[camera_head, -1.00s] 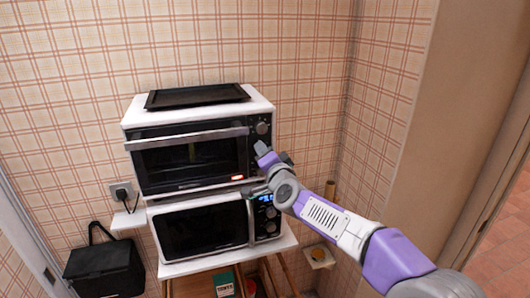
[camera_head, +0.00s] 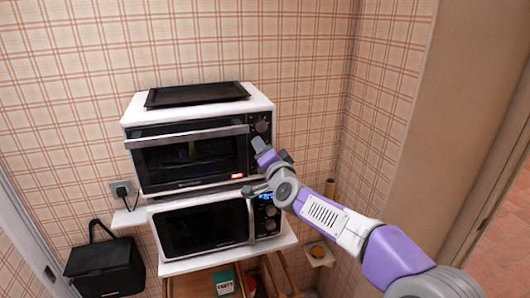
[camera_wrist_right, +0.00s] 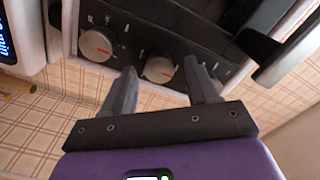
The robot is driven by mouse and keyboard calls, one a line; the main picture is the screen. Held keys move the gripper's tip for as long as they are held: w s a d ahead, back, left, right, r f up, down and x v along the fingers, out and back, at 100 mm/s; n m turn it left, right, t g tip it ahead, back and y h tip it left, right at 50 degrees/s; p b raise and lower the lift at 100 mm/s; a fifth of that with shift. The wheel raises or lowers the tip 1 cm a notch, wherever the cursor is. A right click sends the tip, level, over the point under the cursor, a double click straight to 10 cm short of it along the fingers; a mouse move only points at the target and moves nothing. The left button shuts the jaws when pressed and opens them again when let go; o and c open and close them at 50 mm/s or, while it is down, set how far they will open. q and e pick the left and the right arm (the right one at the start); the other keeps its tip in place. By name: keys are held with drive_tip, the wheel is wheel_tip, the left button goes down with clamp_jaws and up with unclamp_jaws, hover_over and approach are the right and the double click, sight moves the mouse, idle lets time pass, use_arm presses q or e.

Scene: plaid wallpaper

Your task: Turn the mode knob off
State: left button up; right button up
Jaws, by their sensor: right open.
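The toaster oven (camera_head: 187,160) stands on top of the microwave, its knobs on the right of its front panel. In the head view its top knob (camera_head: 262,127) is clear; my arm hides the lower panel. My right gripper (camera_head: 259,145) is at this panel. In the right wrist view the gripper (camera_wrist_right: 159,67) is open, with a silver knob with a red mark (camera_wrist_right: 160,69) between its fingertips. I cannot tell whether they touch it. Knob labels are unreadable. My left gripper is out of view.
The microwave (camera_head: 205,228) is just below, with a lit blue display (camera_head: 266,197). The oven's door handle (camera_head: 190,138) lies left of the knobs. A black tray (camera_head: 197,95) lies on the oven. A black box (camera_head: 104,266) is at the lower left.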

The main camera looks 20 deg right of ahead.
drive_tip(key=s, duration=0.7)
drive_tip(key=shift+s+d+b, duration=0.15)
drive_tip(key=shift+s+b, duration=0.15)
